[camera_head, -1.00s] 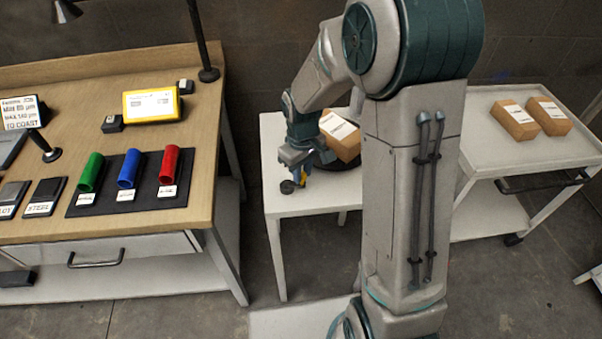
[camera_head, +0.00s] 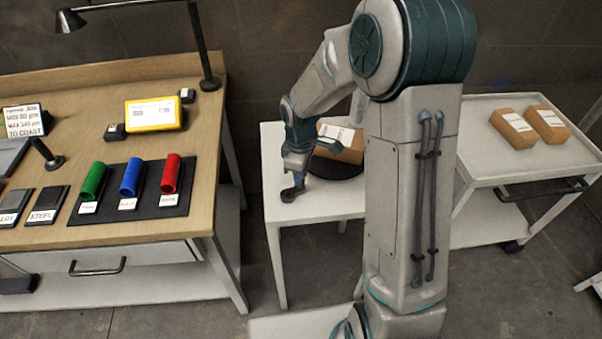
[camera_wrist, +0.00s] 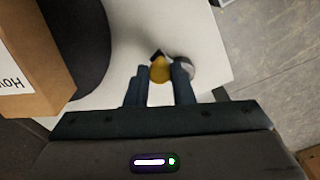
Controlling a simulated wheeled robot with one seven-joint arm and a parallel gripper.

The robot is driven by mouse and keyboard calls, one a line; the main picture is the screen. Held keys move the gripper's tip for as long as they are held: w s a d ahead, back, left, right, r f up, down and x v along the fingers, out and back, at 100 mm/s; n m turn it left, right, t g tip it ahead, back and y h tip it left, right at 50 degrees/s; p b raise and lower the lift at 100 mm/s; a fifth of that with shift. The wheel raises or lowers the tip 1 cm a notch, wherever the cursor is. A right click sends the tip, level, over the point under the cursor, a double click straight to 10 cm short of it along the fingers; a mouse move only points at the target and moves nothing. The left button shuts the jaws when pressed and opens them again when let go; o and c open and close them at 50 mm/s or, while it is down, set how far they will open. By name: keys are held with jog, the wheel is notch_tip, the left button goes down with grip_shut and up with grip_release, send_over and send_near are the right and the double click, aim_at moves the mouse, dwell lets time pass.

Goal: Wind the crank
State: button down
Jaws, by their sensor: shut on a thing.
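My gripper (camera_head: 294,186) is over the small white table (camera_head: 322,207), left of a dark round turntable (camera_head: 338,168). In the wrist view, the gripper (camera_wrist: 160,75) is shut on the crank's yellow knob (camera_wrist: 159,70). A grey round part and a small dark piece show just beyond the fingertips. In the head view, the dark end of the crank (camera_head: 290,195) shows below the gripper, and the knob is hidden. A cardboard box with a white label (camera_head: 341,145) sits on the turntable; it also shows in the wrist view (camera_wrist: 30,60).
A wooden bench (camera_head: 205,200) on the left bears green, blue and red tubes (camera_head: 130,178), a yellow device (camera_head: 153,114) and a lamp (camera_head: 70,20). A white cart (camera_head: 490,160) on the right holds two boxes (camera_head: 513,126). The white table's front is clear.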

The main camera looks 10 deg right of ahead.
jog(key=c, duration=1.3)
grip_release()
jog(key=shift+o, duration=0.2)
notch_tip(320, 180, up, 14)
